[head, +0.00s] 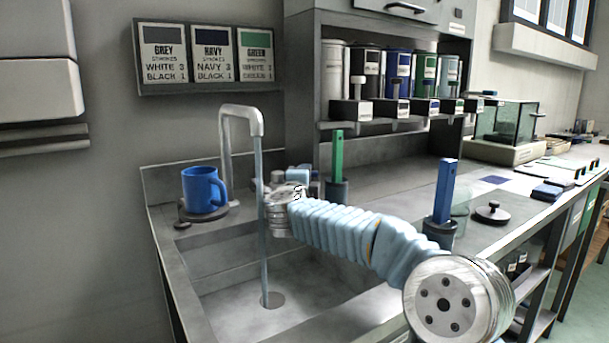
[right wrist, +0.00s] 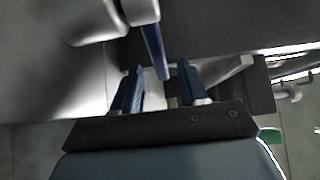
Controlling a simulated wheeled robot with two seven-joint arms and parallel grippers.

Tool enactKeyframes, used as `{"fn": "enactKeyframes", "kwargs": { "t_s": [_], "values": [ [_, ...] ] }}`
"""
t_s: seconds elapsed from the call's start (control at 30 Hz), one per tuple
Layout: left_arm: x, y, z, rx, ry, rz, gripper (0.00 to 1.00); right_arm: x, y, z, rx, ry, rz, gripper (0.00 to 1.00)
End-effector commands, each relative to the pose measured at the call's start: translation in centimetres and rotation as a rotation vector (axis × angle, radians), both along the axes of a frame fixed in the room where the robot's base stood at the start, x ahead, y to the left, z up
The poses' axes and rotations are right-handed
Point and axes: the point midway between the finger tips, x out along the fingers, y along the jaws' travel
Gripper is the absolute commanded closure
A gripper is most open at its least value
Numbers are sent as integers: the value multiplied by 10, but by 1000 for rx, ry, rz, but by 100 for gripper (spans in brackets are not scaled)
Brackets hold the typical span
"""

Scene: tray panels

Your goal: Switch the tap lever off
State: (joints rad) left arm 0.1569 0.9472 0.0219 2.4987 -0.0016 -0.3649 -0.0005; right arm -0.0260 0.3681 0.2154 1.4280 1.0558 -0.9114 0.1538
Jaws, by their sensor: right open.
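The grey tap (head: 227,150) arches over the sink, and a stream of water (head: 263,220) runs from its spout down to the drain. My right arm reaches in from the lower right, and its wrist end is beside the tap's base. The wrist hides my right gripper and the lever in the head view. In the right wrist view my right gripper (right wrist: 160,82) is open, with two dark blue fingers. A bar with a blue edge (right wrist: 152,45), perhaps the lever, comes down from the top, with its end near the gap between the fingertips. I cannot tell whether they touch. My left gripper is not in view.
A blue mug (head: 203,188) stands on a round base left of the tap. A green upright handle (head: 337,157) and a blue upright handle (head: 446,190) stand in dark holders on the counter. A dark lid (head: 494,213) lies at right. The sink basin (head: 225,300) is otherwise clear.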

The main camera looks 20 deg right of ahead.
Motion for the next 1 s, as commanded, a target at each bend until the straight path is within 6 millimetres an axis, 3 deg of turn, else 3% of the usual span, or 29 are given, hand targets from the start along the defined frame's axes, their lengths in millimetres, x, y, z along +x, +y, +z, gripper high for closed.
{"fn": "enactKeyframes", "kwargs": {
  "t_s": [0.13,0.4,0.7,1.0],
  "values": [
    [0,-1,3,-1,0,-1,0,11,-7,1,0,0,0,57],
    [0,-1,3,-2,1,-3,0,12,-8,0,-1,1,1,57],
    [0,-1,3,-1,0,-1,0,12,-8,0,0,0,1,100],
    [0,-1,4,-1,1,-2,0,12,-8,0,0,1,-3,100]
  ]
}}
